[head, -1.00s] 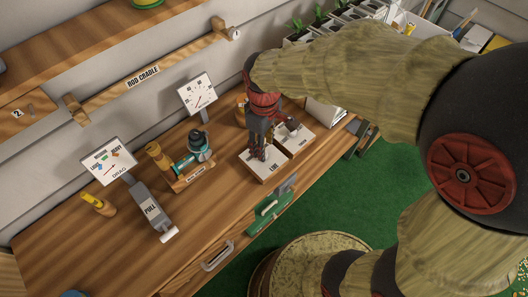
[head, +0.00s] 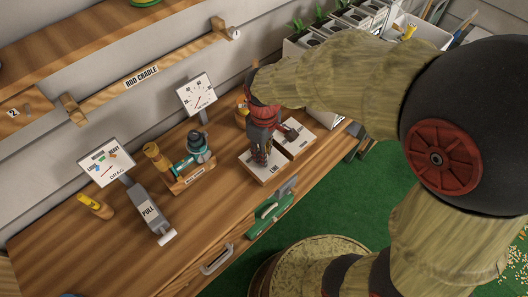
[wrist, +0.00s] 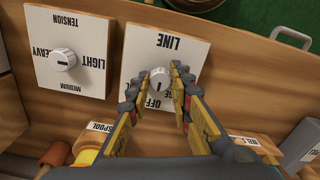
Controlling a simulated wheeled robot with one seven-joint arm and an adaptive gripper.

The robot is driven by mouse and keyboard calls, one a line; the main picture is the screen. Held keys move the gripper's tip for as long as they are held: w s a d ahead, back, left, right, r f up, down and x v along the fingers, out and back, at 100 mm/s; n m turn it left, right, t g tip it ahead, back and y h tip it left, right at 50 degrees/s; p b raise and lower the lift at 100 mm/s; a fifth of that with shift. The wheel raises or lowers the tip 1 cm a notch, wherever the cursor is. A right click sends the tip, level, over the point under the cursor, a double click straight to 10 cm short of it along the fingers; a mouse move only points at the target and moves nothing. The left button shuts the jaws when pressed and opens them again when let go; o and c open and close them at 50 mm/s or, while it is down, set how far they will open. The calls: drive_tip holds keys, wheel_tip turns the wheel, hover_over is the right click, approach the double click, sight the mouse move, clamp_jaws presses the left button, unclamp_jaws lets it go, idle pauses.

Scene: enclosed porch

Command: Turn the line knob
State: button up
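The line knob (wrist: 160,78) is a small round white knob with a dark mark, on a white square panel (wrist: 148,45) lettered LINE and OFF; other lettering is partly covered by a finger. In the wrist view, my gripper (wrist: 158,84) is open, with one finger on each side of the knob. Gaps show between the fingers and the knob, and whether the tips are level with it I cannot tell. In the head view, my gripper (head: 260,156) points down over the LINE panel (head: 265,174), and it hides the knob there.
A similar tension knob (wrist: 62,60) sits on its own panel beside the line panel. A spool (wrist: 88,151) is near my gripper. On the bench are a reel (head: 200,146), the drag sign (head: 105,161), the pull lever (head: 149,212) and a gauge sign (head: 197,94).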

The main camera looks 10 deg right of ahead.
clamp_jaws()
drive_tip(key=shift+m+p, duration=0.3)
drive_tip(key=m+p, duration=0.2)
drive_tip(key=m, duration=0.1)
drive_tip(key=shift+r+m+p, duration=0.15)
drive_tip(key=shift+m+p, duration=0.15)
drive_tip(key=shift+p, duration=0.1)
drive_tip(key=m+p, duration=0.3)
drive_tip(key=m, duration=0.2)
drive_tip(key=shift+m, duration=0.4)
drive_tip(key=o, duration=0.5)
unclamp_jaws()
drive_tip(key=shift+o, duration=0.2)
